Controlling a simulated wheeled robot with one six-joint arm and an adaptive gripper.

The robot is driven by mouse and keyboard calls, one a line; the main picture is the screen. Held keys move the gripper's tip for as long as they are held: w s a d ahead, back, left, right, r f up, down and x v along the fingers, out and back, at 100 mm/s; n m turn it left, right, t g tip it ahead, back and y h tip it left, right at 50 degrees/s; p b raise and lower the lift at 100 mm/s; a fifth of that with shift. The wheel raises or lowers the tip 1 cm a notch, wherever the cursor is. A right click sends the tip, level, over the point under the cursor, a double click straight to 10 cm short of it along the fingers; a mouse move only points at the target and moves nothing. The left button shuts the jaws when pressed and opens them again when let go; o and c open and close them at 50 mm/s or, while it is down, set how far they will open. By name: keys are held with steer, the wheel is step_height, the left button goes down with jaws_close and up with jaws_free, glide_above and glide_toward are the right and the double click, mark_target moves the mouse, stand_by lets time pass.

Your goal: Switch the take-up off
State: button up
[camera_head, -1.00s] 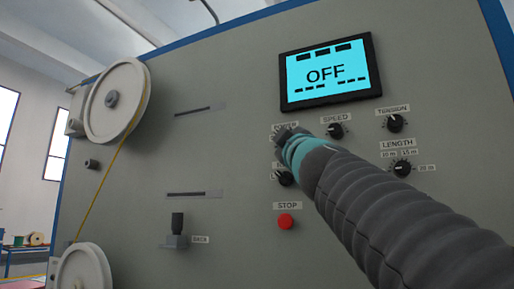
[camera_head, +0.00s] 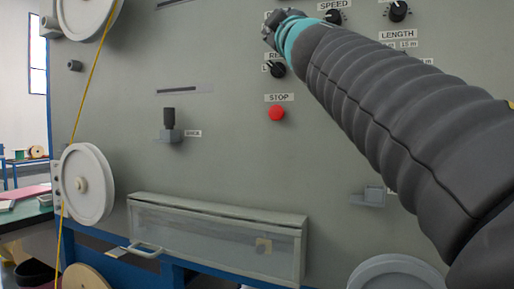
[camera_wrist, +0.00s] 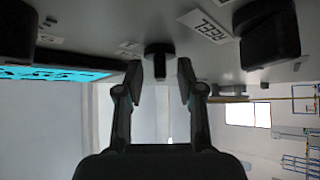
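The take-up panel (camera_head: 240,165) is an upright grey-green face with several controls. My gripper (camera_head: 271,30) is at the upper middle of the panel and covers the control there and most of its label. In the wrist view my gripper (camera_wrist: 157,82) is open, its fingers apart. A black knob (camera_wrist: 159,52) shows in line with the gap between the fingertips; contact cannot be told. A larger black knob (camera_wrist: 268,35) stands to the right by a label reading REEL. The cyan screen (camera_wrist: 70,72) shows at the left, its text unreadable here.
The reel knob (camera_head: 277,69) and red STOP button (camera_head: 276,113) sit below my gripper. The SPEED knob (camera_head: 333,16) and another knob (camera_head: 398,11) are near my arm. A clear-fronted box (camera_head: 215,238) juts out below. Yellow cable (camera_head: 76,120) runs past a pulley (camera_head: 88,184).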

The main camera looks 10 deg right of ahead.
steer(key=shift+f+b, duration=0.25)
steer(key=shift+b, duration=0.15)
